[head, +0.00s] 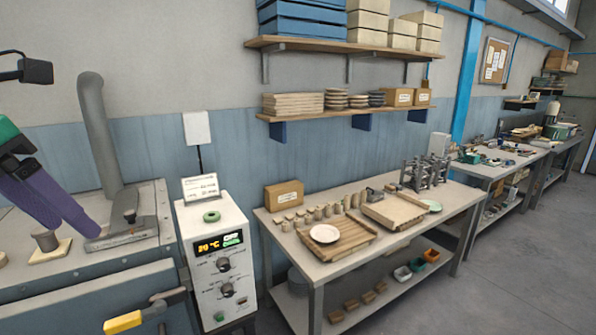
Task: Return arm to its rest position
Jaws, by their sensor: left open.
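My left gripper (82,228) comes in at the left edge, with a green and black body and purple fingers pointing down to the right. It is open and I see nothing held in it. Its fingers are in front of the grey dryer's top (150,200), near a metal flap at the foot of the bent pipe (97,130); whether they touch it I cannot tell. A white plate (324,233) lies on a slatted wooden rack (345,245) on the workbench, well to the right of the gripper. My right gripper is not in view.
A control box (215,265) with a lit display stands between dryer and workbench (300,262). A yellow-ended handle (122,322) juts out at the dryer's front. A small cylinder on a pale square (48,243) sits on the dryer. Shelves hang above the bench; floor at right is clear.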

